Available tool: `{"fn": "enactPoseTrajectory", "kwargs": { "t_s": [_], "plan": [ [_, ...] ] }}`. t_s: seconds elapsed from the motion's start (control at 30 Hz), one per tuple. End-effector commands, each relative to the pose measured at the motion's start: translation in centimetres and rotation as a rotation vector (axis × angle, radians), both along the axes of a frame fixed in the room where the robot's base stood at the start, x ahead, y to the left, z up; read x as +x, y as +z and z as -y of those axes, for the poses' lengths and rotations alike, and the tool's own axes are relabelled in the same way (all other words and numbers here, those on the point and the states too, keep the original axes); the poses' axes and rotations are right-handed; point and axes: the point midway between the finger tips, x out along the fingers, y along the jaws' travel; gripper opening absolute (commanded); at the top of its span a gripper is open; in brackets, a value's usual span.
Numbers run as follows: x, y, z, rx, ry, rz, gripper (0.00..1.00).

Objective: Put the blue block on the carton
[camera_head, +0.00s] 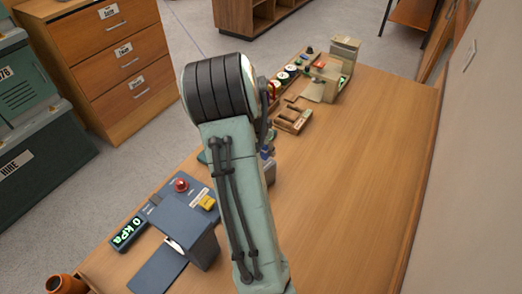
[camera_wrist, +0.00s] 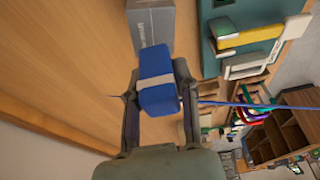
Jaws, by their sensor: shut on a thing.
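The blue block (camera_wrist: 158,102) has a pale band around it and sits between the two fingers of my gripper (camera_wrist: 157,72) in the wrist view. My gripper is shut on it. A grey box with lettering on its side, which looks like the carton (camera_wrist: 150,28), stands on the wooden table just beyond the block in the wrist view. A gap cannot be judged exactly, as the block's far end lies close to the box in the picture.
A teal case with a yellow handle (camera_wrist: 250,36) is right of the box in the wrist view. In the head view, a blue-grey device with a red button (camera_head: 181,185) and a pressure display (camera_head: 129,232) stands left of my arm. The table's right side (camera_head: 375,170) is clear.

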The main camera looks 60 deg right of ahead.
Motion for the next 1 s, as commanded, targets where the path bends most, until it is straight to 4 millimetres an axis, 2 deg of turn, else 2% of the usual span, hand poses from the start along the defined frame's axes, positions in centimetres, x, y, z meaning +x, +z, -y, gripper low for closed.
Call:
{"fn": "enactPoseTrajectory", "kwargs": {
  "t_s": [0.03,0.17,0.57,0.6,0.63,0.67,1.0],
  "plan": [
    [-0.1,-1.0,-0.1,0.005,0.000,-0.004,0.00],
    [-0.1,-2.3,-0.2,0.004,0.001,-0.003,0.00],
    [-0.1,-2.7,-0.1,0.002,0.001,-0.001,0.00],
    [-0.1,-2.7,-0.1,0.002,0.001,-0.001,0.40],
    [-0.1,-2.7,-0.1,0.002,0.001,-0.001,0.49],
    [-0.1,-2.7,-0.1,0.002,0.001,-0.001,0.53],
    [-0.1,-2.3,-0.2,0.002,0.001,0.000,0.53]
  ]
}}
